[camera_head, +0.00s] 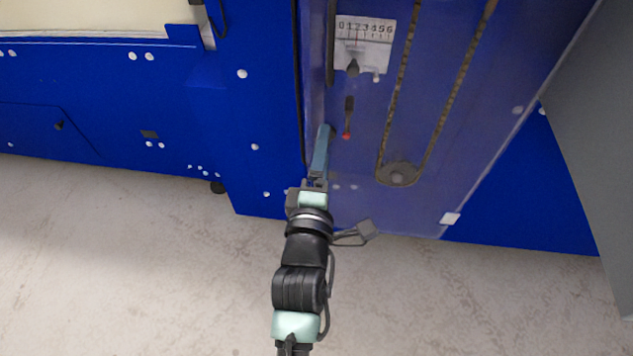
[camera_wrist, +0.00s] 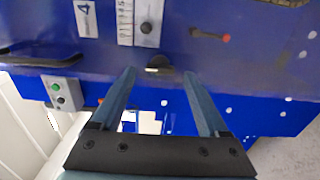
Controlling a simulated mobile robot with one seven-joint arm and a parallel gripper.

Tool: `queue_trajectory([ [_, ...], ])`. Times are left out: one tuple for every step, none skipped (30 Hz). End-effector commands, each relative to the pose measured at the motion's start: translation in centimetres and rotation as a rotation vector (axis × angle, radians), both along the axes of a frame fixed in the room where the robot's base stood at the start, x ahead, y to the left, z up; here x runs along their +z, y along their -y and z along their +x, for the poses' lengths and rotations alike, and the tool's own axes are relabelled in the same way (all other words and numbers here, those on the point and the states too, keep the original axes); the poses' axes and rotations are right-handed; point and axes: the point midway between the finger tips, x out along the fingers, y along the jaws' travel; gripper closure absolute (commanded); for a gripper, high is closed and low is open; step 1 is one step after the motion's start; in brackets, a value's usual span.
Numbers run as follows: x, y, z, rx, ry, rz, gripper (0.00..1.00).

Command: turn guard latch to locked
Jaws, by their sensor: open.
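A dark, rounded latch-like piece (camera_wrist: 162,63) sits at the edge of the blue guard panel (camera_wrist: 265,65) in the wrist view; I take it for the guard latch. A small pale mark shows beside it. My gripper (camera_wrist: 159,73) is open, with one blue-grey finger on each side of the piece in the picture. I cannot tell whether they touch it. In the head view my gripper (camera_head: 326,128) reaches up to the left edge of the translucent guard (camera_head: 450,120) and hides the latch there.
A red-tipped lever (camera_head: 348,117) is right of my gripper. Above it are a numbered scale (camera_head: 364,28) and a dark knob (camera_head: 353,68). A chain loops around a sprocket (camera_head: 397,174). The wrist view shows a dark handle (camera_wrist: 40,59) and a button box (camera_wrist: 62,93). Open floor (camera_head: 130,260) lies below.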

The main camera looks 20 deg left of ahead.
Motion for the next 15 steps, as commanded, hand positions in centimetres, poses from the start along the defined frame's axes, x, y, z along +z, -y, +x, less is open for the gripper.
queue_trajectory([
  [0.0,0.2,-0.8,0.0,-0.002,-0.001,0.22],
  [0.0,0.3,-1.2,0.0,-0.003,-0.001,0.22],
  [0.0,0.5,-1.9,0.0,-0.004,-0.001,0.22],
  [-0.1,0.7,-2.5,0.0,-0.004,-0.001,0.22],
  [-0.1,0.9,-3.0,0.0,-0.005,-0.001,0.22],
  [-0.1,1.1,-3.8,0.0,-0.005,-0.001,0.22],
  [0.0,1.2,-4.3,0.0,-0.004,-0.001,0.22],
  [-0.1,1.4,-4.8,0.0,-0.004,-0.002,0.22],
  [-0.1,1.6,-5.6,0.0,-0.004,-0.001,0.22],
  [-0.1,1.8,-6.1,0.0,-0.005,0.0,0.22],
  [-0.1,1.9,-6.6,0.0,-0.004,0.0,0.22],
  [-0.2,2.1,-7.3,-0.001,-0.005,-0.002,0.22],
  [-0.1,2.3,-7.7,-0.001,-0.003,-0.002,0.22],
  [-0.1,2.4,-8.2,-0.001,-0.004,-0.002,0.22],
  [-0.1,2.5,-8.7,-0.001,-0.004,-0.001,0.22],
])
